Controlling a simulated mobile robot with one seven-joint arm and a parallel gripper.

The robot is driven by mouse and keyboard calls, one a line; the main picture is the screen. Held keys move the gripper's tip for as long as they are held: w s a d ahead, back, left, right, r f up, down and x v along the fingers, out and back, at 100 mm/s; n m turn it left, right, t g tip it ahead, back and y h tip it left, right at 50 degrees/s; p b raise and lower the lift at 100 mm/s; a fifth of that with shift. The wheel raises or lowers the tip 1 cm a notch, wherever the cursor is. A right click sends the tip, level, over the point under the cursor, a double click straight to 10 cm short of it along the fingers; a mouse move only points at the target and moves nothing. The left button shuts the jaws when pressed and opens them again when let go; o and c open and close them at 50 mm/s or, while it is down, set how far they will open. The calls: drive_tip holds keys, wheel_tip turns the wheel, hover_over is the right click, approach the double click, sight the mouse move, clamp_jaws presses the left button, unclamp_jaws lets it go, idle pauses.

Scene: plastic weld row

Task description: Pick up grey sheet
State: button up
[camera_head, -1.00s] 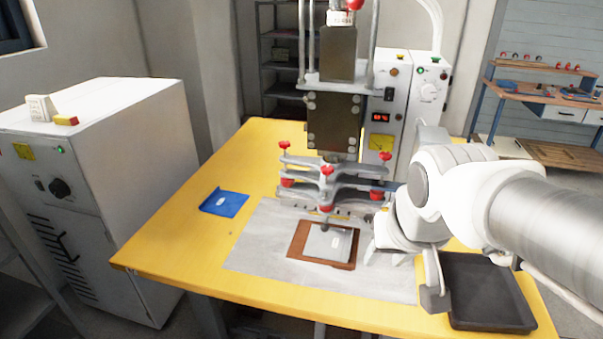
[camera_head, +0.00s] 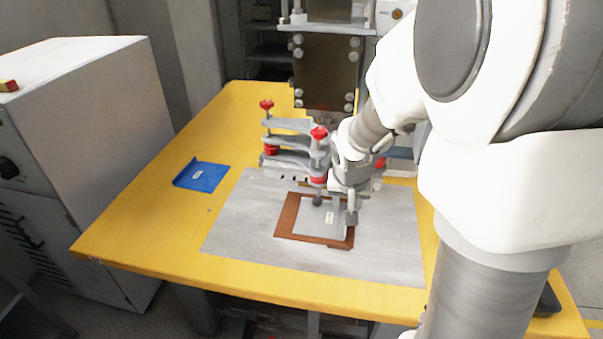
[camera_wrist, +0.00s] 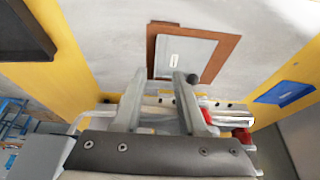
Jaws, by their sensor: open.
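The grey sheet (camera_head: 311,218) lies on a brown square plate (camera_head: 287,222) on the pale grey mat of the yellow table. It carries a small white label. In the wrist view the grey sheet (camera_wrist: 185,55) lies beyond my fingertips, with the brown plate (camera_wrist: 226,52) around part of it. My gripper (camera_head: 343,215) is over the right part of the sheet in the head view and hides some of it. In the wrist view my gripper (camera_wrist: 163,75) has its two fingers apart with nothing between them. I cannot tell whether the fingertips touch the sheet.
A grey clamp frame with red knobs (camera_head: 290,139) stands behind the plate, close to my gripper, under the dark press head (camera_head: 325,70). A blue sheet (camera_head: 202,176) lies at the left. A dark tray (camera_wrist: 22,32) shows in the wrist view. The mat's front left is clear.

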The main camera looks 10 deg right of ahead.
drive_tip(key=b, duration=0.2)
hover_over(346, 230)
drive_tip(key=s+a, duration=0.2)
drive_tip(key=f, duration=1)
drive_tip(key=shift+s+d, duration=0.1)
drive_tip(key=shift+s, duration=0.1)
drive_tip(key=shift+d+b+x, duration=0.2)
drive_tip(key=shift+b+x, duration=0.15)
drive_tip(key=shift+x, duration=0.95)
drive_tip(key=shift+d+b+x, duration=0.2)
drive_tip(key=shift+b+x, duration=0.15)
drive_tip(key=shift+x, duration=1)
drive_tip(key=shift+r, duration=0.15)
clamp_jaws()
